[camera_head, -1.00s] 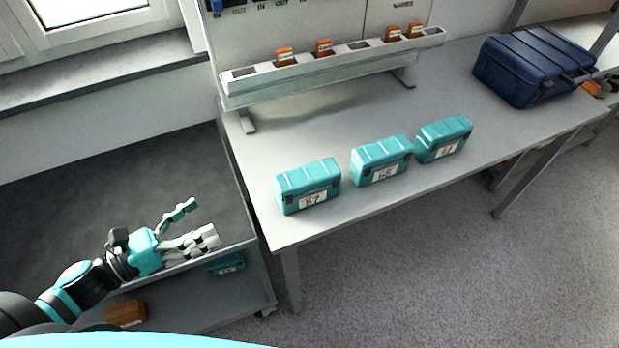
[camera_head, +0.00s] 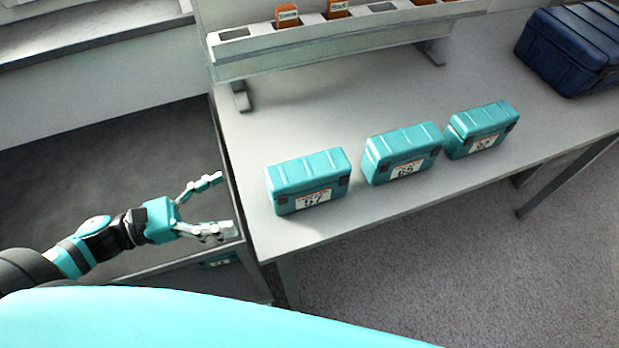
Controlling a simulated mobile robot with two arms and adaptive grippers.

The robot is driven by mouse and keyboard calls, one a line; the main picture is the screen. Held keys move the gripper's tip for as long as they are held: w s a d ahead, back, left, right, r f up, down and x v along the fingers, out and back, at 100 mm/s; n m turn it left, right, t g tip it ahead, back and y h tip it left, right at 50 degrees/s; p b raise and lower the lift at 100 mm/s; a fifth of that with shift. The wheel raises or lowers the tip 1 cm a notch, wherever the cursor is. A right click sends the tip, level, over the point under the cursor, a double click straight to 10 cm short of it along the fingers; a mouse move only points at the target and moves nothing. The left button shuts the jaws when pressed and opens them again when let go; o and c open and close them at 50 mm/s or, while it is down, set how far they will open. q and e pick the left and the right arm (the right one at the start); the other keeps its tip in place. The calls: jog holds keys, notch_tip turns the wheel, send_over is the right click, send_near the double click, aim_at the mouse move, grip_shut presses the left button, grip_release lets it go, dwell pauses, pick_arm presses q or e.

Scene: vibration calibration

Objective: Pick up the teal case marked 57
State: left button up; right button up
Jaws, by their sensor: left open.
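The teal case marked 57 (camera_head: 308,181) stands upright on the grey table (camera_head: 290,236), the leftmost of three teal cases in a row. Its white label faces me and reads as 57 or 67. My left gripper (camera_head: 221,206) is open and empty, to the left of this case and apart from it, near the table's left edge. Its fingers point right, toward the case. My right gripper is not in view.
Two similar teal cases stand to the right, a middle one (camera_head: 402,153) and a right one (camera_head: 481,129). A raised rack (camera_head: 340,45) with orange items stands behind. A dark blue case (camera_head: 573,50) sits at the far right. A low grey cart (camera_head: 120,190) is left of the table.

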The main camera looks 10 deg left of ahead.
aim_at(297, 185)
pick_arm(q)
jog(key=x, duration=0.8)
jog(key=shift+w+d+r, duration=0.15)
jog(key=shift+w+d, duration=0.05)
jog(key=shift+d, duration=0.1)
jog(key=shift+s+d+p+x, duration=0.1)
jog(key=shift+s+p+x, duration=0.2)
jog(key=shift+x, duration=1.05)
jog(key=shift+s+d+p+x, duration=0.15)
jog(key=shift+p+x, duration=0.25)
jog(key=shift+x, duration=0.95)
jog(key=shift+w+d+f, duration=0.25)
jog(key=c, duration=1.7)
